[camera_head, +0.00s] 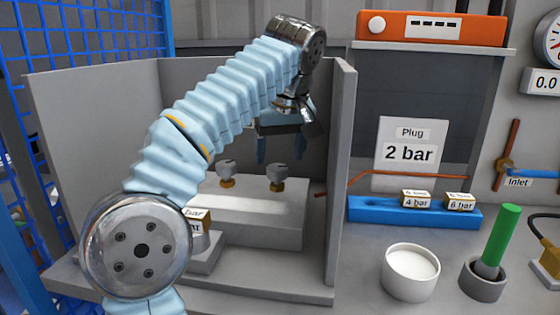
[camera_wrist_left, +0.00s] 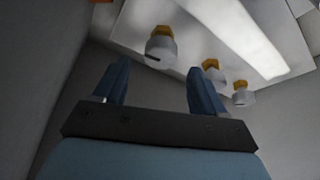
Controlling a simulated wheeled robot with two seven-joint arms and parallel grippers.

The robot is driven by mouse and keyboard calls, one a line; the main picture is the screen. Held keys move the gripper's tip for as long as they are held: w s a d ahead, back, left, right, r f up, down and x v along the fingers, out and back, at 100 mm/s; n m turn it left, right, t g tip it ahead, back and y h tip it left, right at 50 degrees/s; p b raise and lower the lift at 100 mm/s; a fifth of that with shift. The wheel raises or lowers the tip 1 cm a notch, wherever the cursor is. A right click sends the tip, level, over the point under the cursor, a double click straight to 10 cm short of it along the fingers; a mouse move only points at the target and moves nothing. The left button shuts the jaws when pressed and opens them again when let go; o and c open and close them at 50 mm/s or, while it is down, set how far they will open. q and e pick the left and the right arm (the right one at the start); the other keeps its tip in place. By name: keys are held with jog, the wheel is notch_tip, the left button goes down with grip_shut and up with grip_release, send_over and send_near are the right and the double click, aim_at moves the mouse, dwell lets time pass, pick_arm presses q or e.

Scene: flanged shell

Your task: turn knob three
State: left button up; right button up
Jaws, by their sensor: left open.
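My left gripper (camera_head: 280,152) is open and empty, pointing down above the grey block (camera_head: 250,212) inside the grey-walled enclosure. Two grey knobs with brass-coloured collars show on the block in the head view, a left one (camera_head: 227,171) and a right one (camera_head: 276,177); others may be hidden behind my arm. In the left wrist view, the open blue fingers (camera_wrist_left: 158,72) are apart from three visible knobs: a nearer one (camera_wrist_left: 160,48), a middle one (camera_wrist_left: 212,72) and a farther one (camera_wrist_left: 243,95). No number shows, so I cannot tell which is knob three.
Grey side walls (camera_head: 340,180) stand close around the block. To the right are a blue rack (camera_head: 370,211) with labelled plugs, a white cup (camera_head: 410,272), a green-handled tool (camera_head: 498,235) in a grey holder and a "Plug 2 bar" sign (camera_head: 410,150).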

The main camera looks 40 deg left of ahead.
aim_at(277, 167)
pick_arm(q)
jog(key=shift+x, duration=1.75)
